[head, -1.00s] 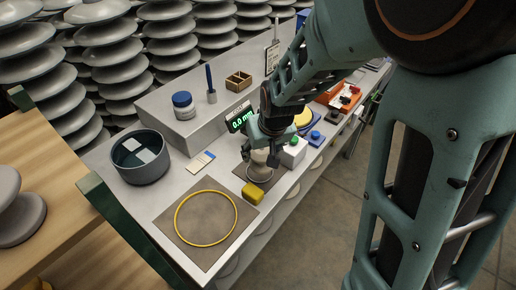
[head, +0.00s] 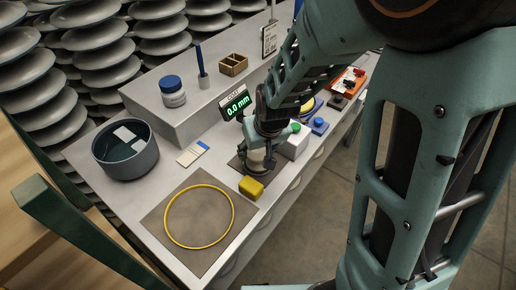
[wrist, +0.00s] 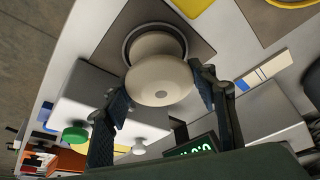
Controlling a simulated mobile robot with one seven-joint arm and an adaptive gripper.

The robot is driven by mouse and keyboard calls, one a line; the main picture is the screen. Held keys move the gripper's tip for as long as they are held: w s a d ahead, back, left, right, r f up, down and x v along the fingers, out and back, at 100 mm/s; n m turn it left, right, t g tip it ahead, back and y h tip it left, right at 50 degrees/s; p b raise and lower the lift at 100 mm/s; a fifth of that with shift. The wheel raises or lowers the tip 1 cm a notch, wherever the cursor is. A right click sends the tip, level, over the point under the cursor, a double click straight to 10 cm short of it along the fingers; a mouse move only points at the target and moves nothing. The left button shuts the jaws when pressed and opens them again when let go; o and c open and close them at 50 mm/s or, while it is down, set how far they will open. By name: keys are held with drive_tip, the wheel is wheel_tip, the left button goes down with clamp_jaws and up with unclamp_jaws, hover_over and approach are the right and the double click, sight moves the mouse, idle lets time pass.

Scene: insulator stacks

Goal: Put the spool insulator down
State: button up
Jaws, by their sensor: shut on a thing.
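The spool insulator (head: 257,160) is a cream-coloured, waisted piece; in the wrist view it (wrist: 158,70) shows its rounded top with a small hole. My gripper (head: 262,142) is shut on it, with one finger on each side in the wrist view (wrist: 163,90). The spool is upright over a dark ring on a small brown mat (wrist: 203,42), and its lower end lies within the ring's outline. I cannot tell whether its base touches the mat. The gripper partly hides it in the head view.
A yellow block (head: 251,187) is close in front of the spool. A yellow ring (head: 200,243) lies on a larger brown mat. A white box with a green button (head: 295,142) is close on the right. A gauge display (head: 237,106) stands behind. A dark bowl (head: 125,150) is at left.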

drive_tip(key=shift+f, duration=0.1)
drive_tip(key=o, duration=1.5)
drive_tip(key=shift+s+r+p, duration=0.1)
drive_tip(key=shift+r+p, duration=0.25)
drive_tip(key=shift+r, duration=0.25)
drive_tip(key=p+v, duration=0.8)
drive_tip(key=v, duration=0.3)
drive_tip(key=shift+s, duration=0.15)
drive_tip(key=shift+d, duration=0.1)
